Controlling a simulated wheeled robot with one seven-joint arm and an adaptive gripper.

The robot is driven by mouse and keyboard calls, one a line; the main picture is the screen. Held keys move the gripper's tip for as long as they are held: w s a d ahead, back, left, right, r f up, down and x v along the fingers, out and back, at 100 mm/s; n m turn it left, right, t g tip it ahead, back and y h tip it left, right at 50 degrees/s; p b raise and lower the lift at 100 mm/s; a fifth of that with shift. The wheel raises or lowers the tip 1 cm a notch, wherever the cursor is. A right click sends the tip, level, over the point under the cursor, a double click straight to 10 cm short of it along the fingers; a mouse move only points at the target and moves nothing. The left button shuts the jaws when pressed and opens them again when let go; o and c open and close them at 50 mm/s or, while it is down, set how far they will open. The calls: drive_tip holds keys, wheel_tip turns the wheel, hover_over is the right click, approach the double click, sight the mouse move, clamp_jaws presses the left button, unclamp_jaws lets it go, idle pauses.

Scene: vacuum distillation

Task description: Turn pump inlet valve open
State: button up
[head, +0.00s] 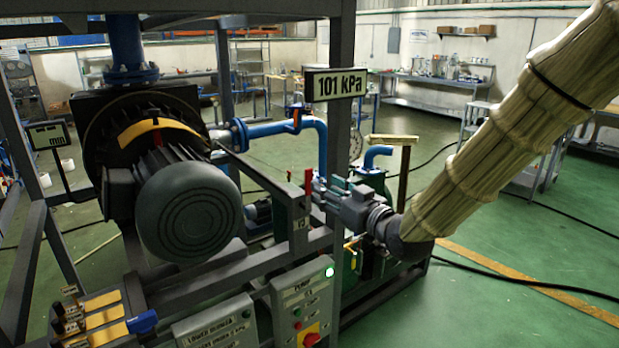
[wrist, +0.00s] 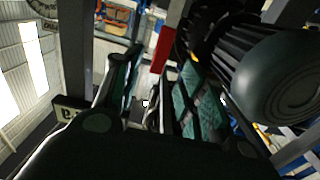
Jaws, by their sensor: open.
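A red upright valve lever (head: 308,182) stands on the frame above a small "V2" tag (head: 300,222); I cannot confirm that it is the pump inlet valve. My gripper (head: 322,186) is just right of it in the head view, at the end of my cloth-sleeved arm. In the wrist view the red lever (wrist: 161,50) shows beyond and between the two spread fingers of my gripper (wrist: 158,72). The gripper is open and holds nothing. Contact with the lever cannot be made out. The lever's lower part is hidden in the wrist view.
A grey frame post with a "101 kPa" display (head: 336,84) stands close to my gripper. A large motor (head: 188,208) is to the left. A blue pipe (head: 265,129) runs behind. The pump control box (head: 302,303) with a lit green lamp is below. Open green floor lies right.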

sight(310, 180)
drive_tip(key=p+x, duration=0.2)
drive_tip(key=x, duration=0.6)
clamp_jaws()
